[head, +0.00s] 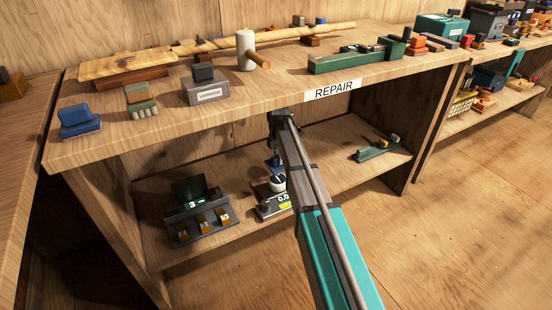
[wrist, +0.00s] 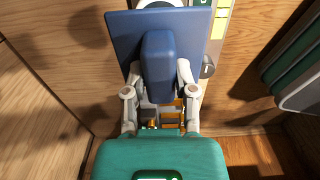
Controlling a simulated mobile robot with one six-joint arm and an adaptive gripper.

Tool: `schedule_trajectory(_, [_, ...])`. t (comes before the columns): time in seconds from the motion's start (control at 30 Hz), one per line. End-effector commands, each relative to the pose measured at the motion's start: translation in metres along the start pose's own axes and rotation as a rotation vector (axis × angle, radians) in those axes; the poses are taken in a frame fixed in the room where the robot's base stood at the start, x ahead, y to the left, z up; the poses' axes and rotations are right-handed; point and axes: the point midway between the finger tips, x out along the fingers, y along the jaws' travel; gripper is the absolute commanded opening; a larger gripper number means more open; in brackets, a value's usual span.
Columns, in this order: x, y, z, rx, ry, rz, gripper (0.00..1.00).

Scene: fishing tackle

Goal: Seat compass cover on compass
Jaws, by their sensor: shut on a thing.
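My gripper (wrist: 159,72) is shut on the compass cover (wrist: 118,30), a flat blue plate with a raised blue grip block between the two fingers. In the head view my gripper (head: 275,150) reaches under the bench top, and a little of the blue cover (head: 275,163) shows below it. Just below the cover, on the lower shelf, is what looks like the compass (head: 277,184), a white round part on a dark base with a yellow strip and a small lit display. In the wrist view the plate hides most of it. I cannot tell whether cover and compass touch.
A dark unit (head: 183,228) with a display and several brown levers stands left on the lower shelf (head: 150,187). A green tool (head: 374,150) lies to the right. The bench top (head: 290,85) is close above my arm and holds a similar blue block (head: 80,120).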

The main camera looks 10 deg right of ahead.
Motion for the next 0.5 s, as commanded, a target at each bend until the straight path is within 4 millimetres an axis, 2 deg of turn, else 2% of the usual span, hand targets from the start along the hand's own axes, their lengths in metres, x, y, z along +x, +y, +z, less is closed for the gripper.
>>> schedule_trajectory(0.23, [0.001,0.001,-0.003,-0.005,0.0,0.0,0.0])
schedule_trajectory(0.5, [0.012,0.001,-0.003,-0.005,0.0,0.0,0.0])
